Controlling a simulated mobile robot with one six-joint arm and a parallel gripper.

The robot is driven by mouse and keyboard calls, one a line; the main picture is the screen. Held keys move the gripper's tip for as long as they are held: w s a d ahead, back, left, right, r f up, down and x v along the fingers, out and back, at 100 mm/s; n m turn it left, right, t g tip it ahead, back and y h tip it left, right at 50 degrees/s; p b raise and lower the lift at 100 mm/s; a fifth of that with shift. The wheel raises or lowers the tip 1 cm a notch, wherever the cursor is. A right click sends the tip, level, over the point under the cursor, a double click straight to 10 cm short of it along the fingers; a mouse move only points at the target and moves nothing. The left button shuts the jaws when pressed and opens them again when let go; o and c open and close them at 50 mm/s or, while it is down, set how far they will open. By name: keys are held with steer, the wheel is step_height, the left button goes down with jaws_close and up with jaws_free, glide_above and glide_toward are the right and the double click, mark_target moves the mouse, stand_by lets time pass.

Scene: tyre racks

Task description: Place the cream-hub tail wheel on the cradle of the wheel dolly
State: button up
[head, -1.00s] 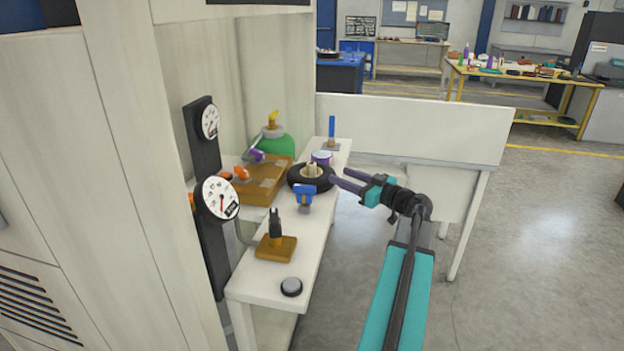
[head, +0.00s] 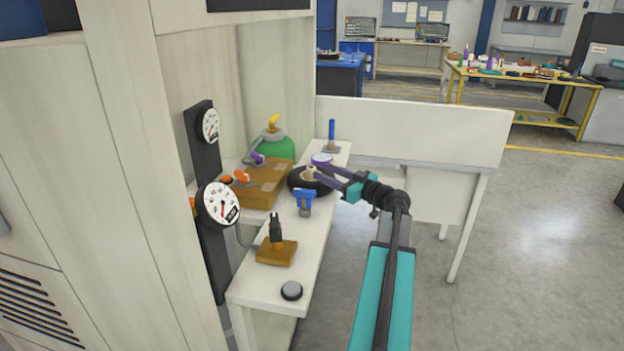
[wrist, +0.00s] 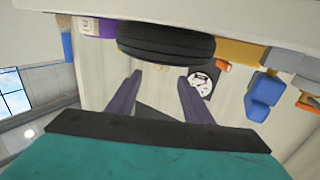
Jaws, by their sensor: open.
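The tail wheel, a black tyre (head: 298,181) with a cream hub (head: 311,171), lies on the white bench in the head view. In the wrist view the tyre (wrist: 165,40) fills the top middle, with a small cream part below it. My gripper (head: 320,174) is open, its two purple fingers at the right side of the wheel near the hub. In the wrist view my gripper (wrist: 160,78) shows nothing held between the fingers, and the tyre is beyond their tips. Whether they touch the wheel I cannot tell. I cannot pick out the wheel dolly for certain.
A brown box (head: 258,184) is to the left. A black post on a brown base (head: 276,252) stands nearer. Gauges (head: 218,204) line the left.

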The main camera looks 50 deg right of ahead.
mark_target(315, 169)
steer(key=shift+w, duration=1.25)
steer(key=shift+w, duration=0.1)
steer(key=shift+w+a+f+p, duration=0.15)
steer(key=shift+w+p, duration=0.5)
steer(key=shift+w, duration=0.6)
steer(key=shift+w+a+f+p, duration=0.1)
steer(key=shift+w+p, duration=0.5)
steer(key=shift+w, duration=0.65)
steer(key=shift+r, duration=0.1)
jaws_close()
